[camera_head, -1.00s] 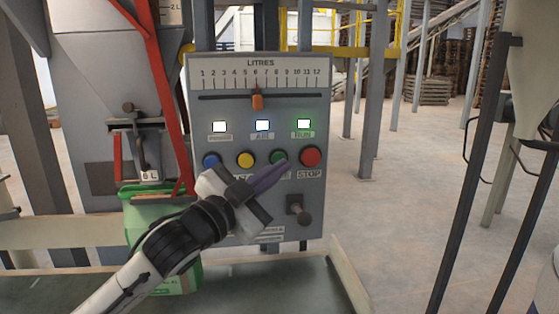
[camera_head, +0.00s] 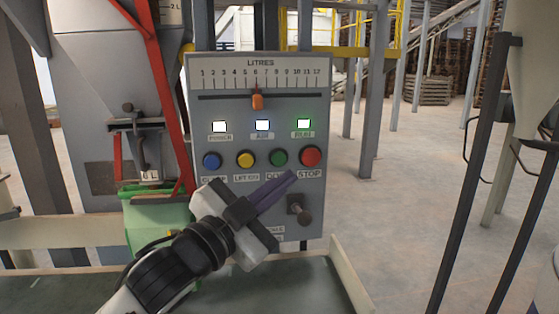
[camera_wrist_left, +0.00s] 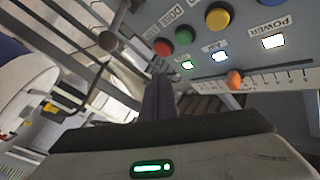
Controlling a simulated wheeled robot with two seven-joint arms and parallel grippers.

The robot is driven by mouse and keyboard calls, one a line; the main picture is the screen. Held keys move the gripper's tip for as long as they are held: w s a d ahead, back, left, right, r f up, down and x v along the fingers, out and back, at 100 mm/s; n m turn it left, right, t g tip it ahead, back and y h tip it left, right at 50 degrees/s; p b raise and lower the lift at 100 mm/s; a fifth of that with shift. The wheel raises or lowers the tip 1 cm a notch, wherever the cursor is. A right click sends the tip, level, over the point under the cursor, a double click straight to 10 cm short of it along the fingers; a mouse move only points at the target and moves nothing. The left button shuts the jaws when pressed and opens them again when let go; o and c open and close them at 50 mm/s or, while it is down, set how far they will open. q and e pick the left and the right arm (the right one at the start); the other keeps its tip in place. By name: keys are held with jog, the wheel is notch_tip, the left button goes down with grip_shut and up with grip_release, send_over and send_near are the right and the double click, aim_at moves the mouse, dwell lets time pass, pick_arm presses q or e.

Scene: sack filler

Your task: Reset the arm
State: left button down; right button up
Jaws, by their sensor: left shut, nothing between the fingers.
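My left gripper (camera_head: 290,178) is shut and empty, its purple fingers pointing up and right in front of the grey control panel (camera_head: 200,100). The fingertips are just below the green button (camera_head: 279,157) and the red STOP button (camera_head: 311,156), and look apart from them. In the left wrist view the shut fingers (camera_wrist_left: 158,88) stand up in the middle, with the red button (camera_wrist_left: 163,46) and green button (camera_wrist_left: 184,36) beyond. My right gripper is not in view.
Blue (camera_head: 212,160) and yellow (camera_head: 246,159) buttons, three lit lamps and an orange slider (camera_head: 257,101) are on the panel. A knob (camera_head: 299,210) sits lower right. A green sack (camera_head: 143,216) hangs under the spout at left. Open floor lies to the right.

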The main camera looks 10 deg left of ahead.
pick_arm(q)
jog(key=s+a+f+n+g+y, duration=0.2)
jog(key=s+f, duration=0.2)
jog(key=f, duration=0.5)
jog(key=s+a+f+n+g+y, duration=0.2)
jog(key=s+f+g, duration=0.1)
jog(key=f, duration=0.6)
jog(key=s+a+f+n+g+y, duration=0.1)
jog(key=s+a+f+n+g, duration=0.2)
jog(key=f, duration=0.6)
jog(key=s+a+f+n+g+y, duration=0.1)
jog(key=s+f+g, duration=0.2)
jog(key=s+f, duration=0.6)
jog(key=s+a+f+n+g+y, duration=0.15)
jog(key=s+f+g, duration=0.3)
jog(key=s, duration=0.85)
jog(key=w+d+f+t+h, duration=0.1)
jog(key=w+d+f+t, duration=0.1)
jog(key=f, duration=0.4)
jog(key=w+d+f+t+h, duration=0.1)
jog(key=w+d+f+t, duration=0.1)
jog(key=f, duration=0.4)
jog(key=shift+d+t, duration=0.45)
jog(key=shift+t, duration=0.5)
